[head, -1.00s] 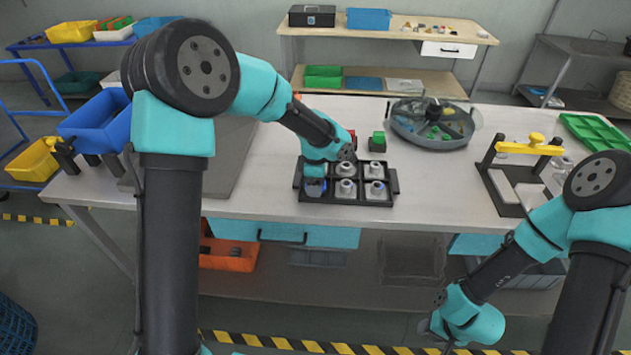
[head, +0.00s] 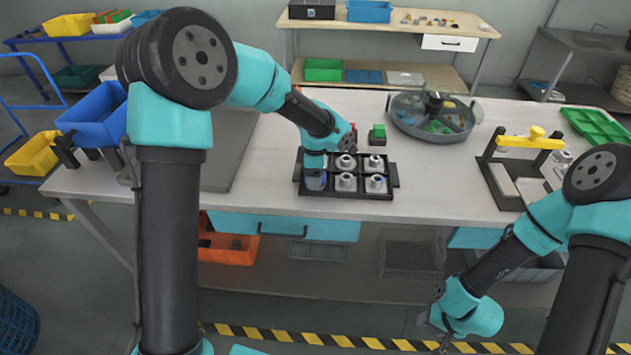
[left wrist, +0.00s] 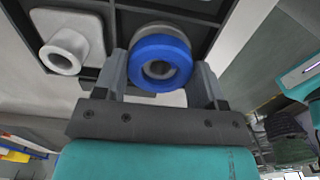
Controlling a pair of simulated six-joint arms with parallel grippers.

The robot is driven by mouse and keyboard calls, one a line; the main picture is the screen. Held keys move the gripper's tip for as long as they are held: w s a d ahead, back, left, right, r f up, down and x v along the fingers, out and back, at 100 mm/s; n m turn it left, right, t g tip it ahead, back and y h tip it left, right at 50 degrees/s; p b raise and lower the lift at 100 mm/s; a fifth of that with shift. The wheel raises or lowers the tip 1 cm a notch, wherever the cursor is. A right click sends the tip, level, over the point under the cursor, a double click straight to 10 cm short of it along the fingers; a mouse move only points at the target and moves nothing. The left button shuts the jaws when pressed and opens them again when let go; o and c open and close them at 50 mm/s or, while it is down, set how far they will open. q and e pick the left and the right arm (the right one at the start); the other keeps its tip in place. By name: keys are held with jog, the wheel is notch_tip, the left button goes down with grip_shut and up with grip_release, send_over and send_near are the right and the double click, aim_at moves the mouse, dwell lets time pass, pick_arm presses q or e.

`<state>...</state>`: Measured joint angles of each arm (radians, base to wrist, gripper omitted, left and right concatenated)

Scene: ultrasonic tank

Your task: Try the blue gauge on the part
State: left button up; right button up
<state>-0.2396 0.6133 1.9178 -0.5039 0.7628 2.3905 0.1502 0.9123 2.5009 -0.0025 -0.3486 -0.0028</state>
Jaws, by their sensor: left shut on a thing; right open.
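The blue gauge (left wrist: 160,62) is a ring held between the two fingers of my left gripper (left wrist: 163,85). A pale grey part shows behind the ring and through its hole; I cannot tell whether the ring is around it or only in front of it. In the head view my left gripper (head: 315,178) is at the front left compartment of the black tray (head: 345,196), with the wrist pointing down. Its fingers are hard to make out there. My right gripper (head: 442,340) is open and empty, low in front of the table.
Several grey parts (head: 345,181) stand in the tray's other compartments. Behind it are a green block (head: 377,135) and a round divided tank (head: 432,118). A black stand with a yellow bar (head: 530,141) is at the right. A dark grey mat (head: 228,150) lies left.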

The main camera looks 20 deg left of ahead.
pick_arm(q)
jog(key=shift+r, duration=2.15)
jog(key=shift+r, duration=2)
